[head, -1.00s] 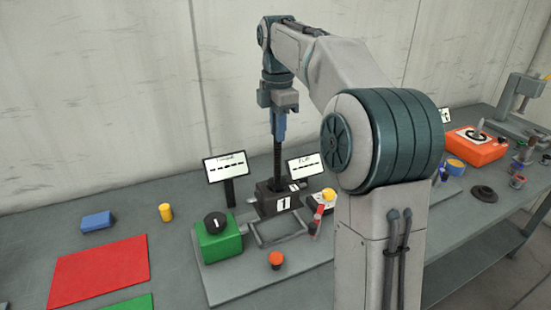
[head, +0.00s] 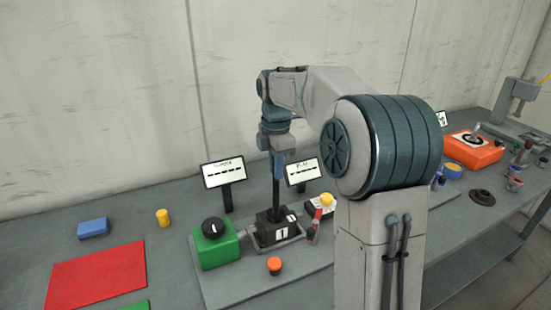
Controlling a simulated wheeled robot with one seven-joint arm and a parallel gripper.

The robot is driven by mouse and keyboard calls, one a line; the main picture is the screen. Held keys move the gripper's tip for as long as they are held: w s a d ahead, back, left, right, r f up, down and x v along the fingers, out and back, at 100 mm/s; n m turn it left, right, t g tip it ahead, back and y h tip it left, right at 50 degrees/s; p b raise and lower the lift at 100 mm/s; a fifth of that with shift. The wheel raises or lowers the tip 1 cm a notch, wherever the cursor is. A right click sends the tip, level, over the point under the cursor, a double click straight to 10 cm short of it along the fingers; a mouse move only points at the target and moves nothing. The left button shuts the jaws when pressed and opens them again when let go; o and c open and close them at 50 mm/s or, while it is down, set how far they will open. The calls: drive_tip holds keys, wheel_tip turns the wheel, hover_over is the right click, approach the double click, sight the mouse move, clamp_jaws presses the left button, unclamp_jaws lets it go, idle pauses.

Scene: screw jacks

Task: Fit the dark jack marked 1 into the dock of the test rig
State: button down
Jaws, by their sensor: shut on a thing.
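The dark jack marked 1 (head: 279,231) stands upright with its black block low in the grey dock frame (head: 300,233) of the test rig (head: 232,282). The frame runs around its base; I cannot tell if the base is fully down. Its dark screw (head: 276,192) rises from the block to my gripper. My gripper (head: 278,168) is above the block, pointing down, shut on the upper part of the jack. The fingertips are small and partly hard to make out.
A green box with a black knob (head: 214,244) is close left of the dock. An orange button (head: 274,265) is in front, a red-handled part (head: 315,224) and yellow button (head: 326,199) to the right. Two small signs (head: 230,173) stand behind. A red mat (head: 95,276) lies left.

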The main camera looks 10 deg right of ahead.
drive_tip(key=shift+r, duration=0.15)
drive_tip(key=c, duration=1.6)
unclamp_jaws()
drive_tip(key=shift+f, duration=0.2)
drive_tip(key=shift+o, duration=1.3)
drive_tip(key=shift+s, duration=0.1)
drive_tip(key=shift+r, duration=0.1)
wheel_tip(320, 180, up, 12)
drive_tip(key=shift+r, duration=0.1)
drive_tip(key=s+f+m+t, duration=0.1)
drive_tip(key=s+f+m, duration=0.4)
drive_tip(key=s, duration=0.4)
drive_tip(key=s+f+m+t, duration=0.1)
drive_tip(key=s+f+m, duration=0.4)
drive_tip(key=s+m, duration=0.3)
drive_tip(key=s+f+m+t, duration=0.1)
drive_tip(key=s+f+m, duration=0.5)
drive_tip(key=s, duration=0.4)
drive_tip(key=shift+m, duration=0.6)
